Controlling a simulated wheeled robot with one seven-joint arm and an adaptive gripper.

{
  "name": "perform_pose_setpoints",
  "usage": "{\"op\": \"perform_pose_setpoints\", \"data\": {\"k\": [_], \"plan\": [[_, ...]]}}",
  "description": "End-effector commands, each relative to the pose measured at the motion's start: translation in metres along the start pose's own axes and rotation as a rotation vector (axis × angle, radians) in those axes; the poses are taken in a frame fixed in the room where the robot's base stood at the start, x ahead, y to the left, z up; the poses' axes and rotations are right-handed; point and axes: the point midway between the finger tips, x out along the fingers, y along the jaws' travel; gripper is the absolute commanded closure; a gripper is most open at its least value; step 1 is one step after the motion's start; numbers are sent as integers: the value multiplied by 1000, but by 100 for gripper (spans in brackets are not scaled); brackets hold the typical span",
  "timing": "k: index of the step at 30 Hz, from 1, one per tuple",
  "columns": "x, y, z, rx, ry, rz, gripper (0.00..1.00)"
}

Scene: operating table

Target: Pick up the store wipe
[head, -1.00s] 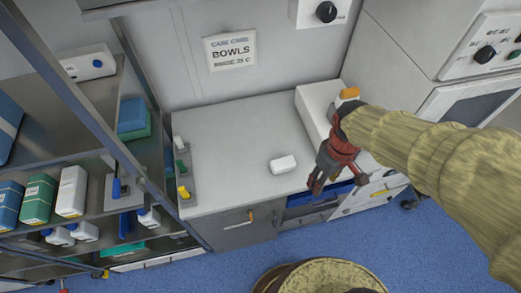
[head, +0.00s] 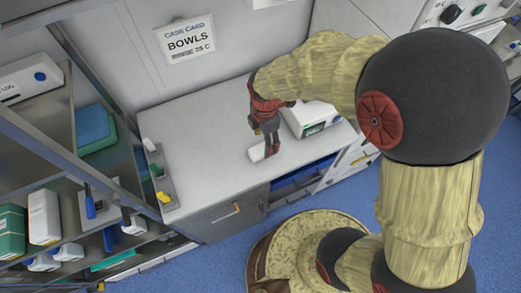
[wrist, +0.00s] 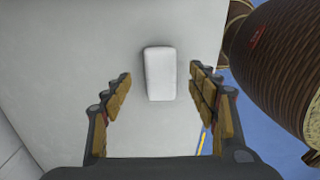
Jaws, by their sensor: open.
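The store wipe looks like a small white block with rounded edges. It lies on the grey countertop (head: 205,165). In the head view the wipe (head: 257,153) is partly hidden by my gripper (head: 268,150), which points down right over it. In the wrist view the wipe (wrist: 160,73) lies ahead of and between the two fingers of my gripper (wrist: 160,83). The fingers are spread wide, with a clear gap on both sides of the wipe. My gripper is open and holds nothing.
A white box (head: 310,118) stands on the counter just right of my gripper. A small rack with coloured handles (head: 160,175) sits at the counter's left end. Metal shelving (head: 75,160) with boxes stands at the left. The counter's middle left is clear.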

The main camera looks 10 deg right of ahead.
Motion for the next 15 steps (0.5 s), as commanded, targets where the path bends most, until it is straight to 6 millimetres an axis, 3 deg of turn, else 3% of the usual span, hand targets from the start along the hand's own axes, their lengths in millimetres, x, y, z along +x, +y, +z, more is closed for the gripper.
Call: {"op": "perform_pose_setpoints", "data": {"k": [10, 15], "plan": [[44, 0, 0, 2, 0, -1, 41], [50, 1, 0, 2, 0, 3, 41]]}}
